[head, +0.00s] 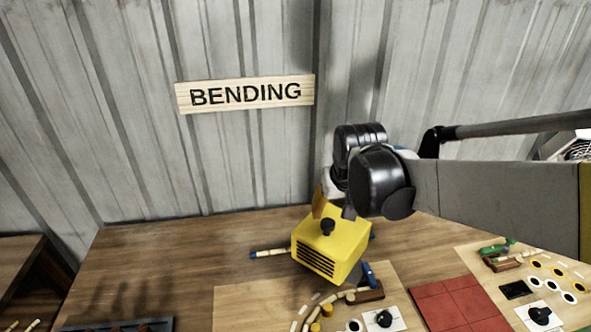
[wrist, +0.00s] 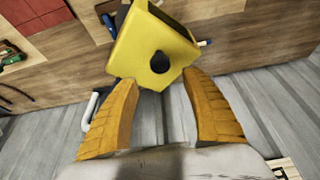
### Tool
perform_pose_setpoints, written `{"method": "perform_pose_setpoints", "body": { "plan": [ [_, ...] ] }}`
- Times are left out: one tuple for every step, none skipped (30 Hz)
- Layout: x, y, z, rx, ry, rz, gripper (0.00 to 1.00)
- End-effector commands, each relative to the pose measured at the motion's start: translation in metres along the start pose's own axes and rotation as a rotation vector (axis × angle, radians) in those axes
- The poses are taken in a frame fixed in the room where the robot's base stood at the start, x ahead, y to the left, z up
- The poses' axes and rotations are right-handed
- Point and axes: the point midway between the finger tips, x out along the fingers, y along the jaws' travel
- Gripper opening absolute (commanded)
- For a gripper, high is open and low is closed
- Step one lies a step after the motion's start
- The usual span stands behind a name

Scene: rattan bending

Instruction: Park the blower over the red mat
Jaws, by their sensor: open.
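The blower is a yellow box (head: 333,245) with dark slots on its front and a black knob (head: 327,227) on top. It stands on the wooden table, left of the red mat (head: 455,305). My gripper (wrist: 160,82) is open in the wrist view, with its two orange fingers apart. The knob (wrist: 160,62) shows just beyond the fingertips, between their lines, and I see no grip on it. In the head view my wrist hides part of the blower's back and most of the fingers. The red mat also shows in the wrist view (wrist: 30,14), at the upper left.
A light board (head: 240,300) with curved rattan and pegs lies in front of the blower. Another board with rings and tools (head: 515,262) lies right of the mat. A blue-tipped stick (head: 268,253) lies by the blower. The table's left part is largely clear.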

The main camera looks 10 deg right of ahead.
Motion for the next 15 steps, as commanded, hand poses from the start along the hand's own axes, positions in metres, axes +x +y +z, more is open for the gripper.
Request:
{"method": "perform_pose_setpoints", "body": {
  "plan": [
    [0.012,0.0,0.0,0.0,0.0,0.0,0.56],
    [0.018,0.0,0.0,0.0,0.0,0.0,0.56],
    [0.027,0.0,0.0,0.0,0.0,0.0,0.56],
    [0.033,0.0,0.0,0.0,0.0,0.0,0.56],
    [0.039,0.0,0.0,0.0,0.001,0.0,0.56],
    [0.047,0.0,0.0,0.0,0.001,0.0,0.56],
    [0.053,0.0,0.0,0.0,0.001,0.0,0.56],
    [0.058,0.0,0.0,0.0,0.001,0.0,0.56],
    [0.064,0.0,0.0,0.0,0.001,0.0,0.56],
    [0.068,0.0,0.0,0.0,0.001,0.0,0.56],
    [0.072,0.0,0.0,0.0,0.001,0.0,0.56],
    [0.076,0.0,0.0,0.0,0.001,0.0,0.56],
    [0.079,0.0,0.0,0.0,0.001,0.0,0.56],
    [0.081,0.0,0.0,0.0,0.001,0.0,0.56],
    [0.083,0.0,0.0,0.0,0.001,0.0,0.56]
  ]
}}
